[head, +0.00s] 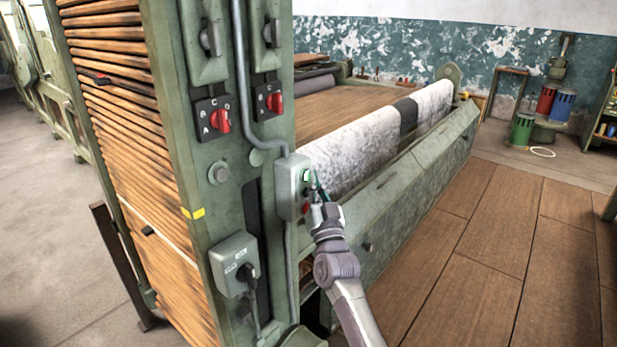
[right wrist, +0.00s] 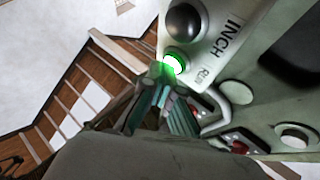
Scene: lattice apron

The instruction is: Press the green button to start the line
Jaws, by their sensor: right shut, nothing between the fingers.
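The green button (head: 306,176) is on a small grey-green control box (head: 287,187) fixed to the machine's upright. In the right wrist view the green button (right wrist: 176,62) glows bright, beside the word RUN. My right gripper (head: 318,183) is shut and empty, just right of the box in the head view. In the right wrist view its fingertips (right wrist: 160,72) are right at the button's edge and overlap it in the picture. I cannot tell whether they touch it. My left gripper is not in view.
A black button (right wrist: 184,20) sits beside the word INCH. Red rotary switches (head: 221,121) and a lower switch box (head: 235,263) are on the same upright. The machine's long roll (head: 355,150) lies behind my gripper. The wooden floor (head: 480,260) at right is clear.

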